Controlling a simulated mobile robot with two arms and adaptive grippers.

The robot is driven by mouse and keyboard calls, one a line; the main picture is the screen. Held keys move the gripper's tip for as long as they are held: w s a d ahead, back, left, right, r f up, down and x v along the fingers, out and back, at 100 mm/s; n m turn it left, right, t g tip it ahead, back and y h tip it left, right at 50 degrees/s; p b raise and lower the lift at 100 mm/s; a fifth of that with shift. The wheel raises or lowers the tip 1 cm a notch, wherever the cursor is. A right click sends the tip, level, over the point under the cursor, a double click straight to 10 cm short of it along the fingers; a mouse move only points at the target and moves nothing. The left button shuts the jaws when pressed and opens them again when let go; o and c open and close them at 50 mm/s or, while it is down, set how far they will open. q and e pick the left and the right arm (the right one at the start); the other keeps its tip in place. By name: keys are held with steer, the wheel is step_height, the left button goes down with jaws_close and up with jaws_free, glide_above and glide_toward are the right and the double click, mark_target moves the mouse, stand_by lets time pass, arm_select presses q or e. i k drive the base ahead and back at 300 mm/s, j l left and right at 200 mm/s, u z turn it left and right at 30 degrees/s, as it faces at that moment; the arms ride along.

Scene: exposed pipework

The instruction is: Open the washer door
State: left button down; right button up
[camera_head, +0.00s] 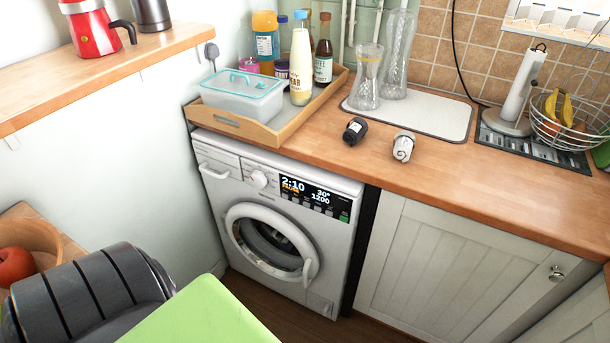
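The white washer (277,218) stands under the wooden counter, left of a cabinet. Its round front door (238,217) has a white ring around dark glass and looks shut. The door handle (309,272) is a curved white grip on the right side of the ring. The lit display (308,194) reads 2:10, 30° and 1200. A white dial (259,179) sits left of the display, and the detergent drawer (212,168) is at the upper left. Neither of my grippers shows in the head view, and nothing touches the door.
A dark ribbed object (85,298) and a light green surface (205,315) fill the lower left foreground. The cabinet (430,265) right of the washer is shut. A wooden tray (225,125) with bottles stands above the washer. Some dark floor (270,308) shows before it.

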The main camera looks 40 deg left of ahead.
mark_target(231, 221)
steer(key=u, duration=1.65)
